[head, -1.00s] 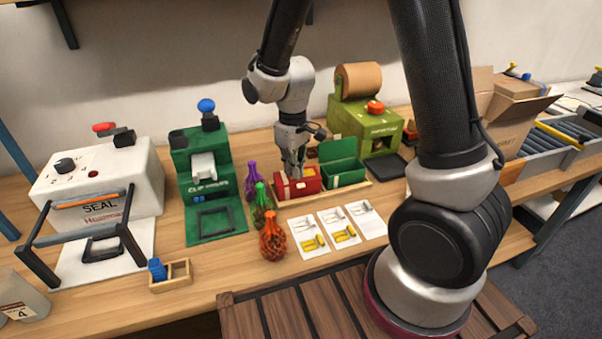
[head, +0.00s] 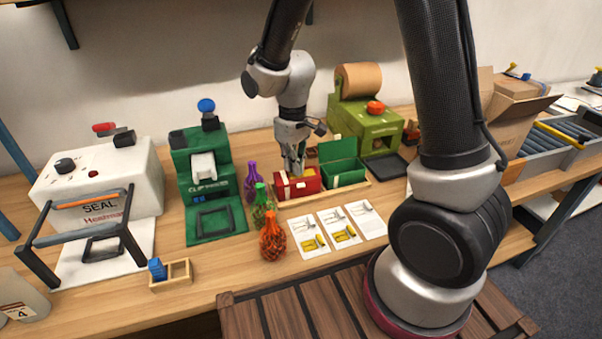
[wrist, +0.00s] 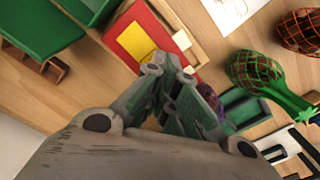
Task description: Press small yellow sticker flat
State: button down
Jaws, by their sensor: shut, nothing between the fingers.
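A red box (head: 297,187) sits with an open green box (head: 343,172) on a wooden tray on the bench. A yellow patch (wrist: 135,41), which looks like the small yellow sticker, lies on the red box in the wrist view. One corner of it is hidden by my gripper. Whether it lies fully flat I cannot tell. My gripper (head: 293,172) points down at the red box, its fingertips at or just above the box top. In the wrist view my gripper (wrist: 165,65) is shut with nothing in it, its tips beside the yellow patch.
Purple, green and orange net bags (head: 272,238) stand left of and in front of the tray. Several printed cards (head: 308,237) lie in front. A green clip machine (head: 208,180) stands left, and an olive paper dispenser (head: 368,125) behind right.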

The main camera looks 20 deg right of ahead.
jog(key=shift+r, duration=2.85)
jog(key=s+d+r+m+t, duration=0.4)
jog(key=s+d+r+m, duration=0.2)
jog(key=s+d+r, duration=1)
jog(key=s, duration=0.3)
jog(key=shift+d+r, duration=0.1)
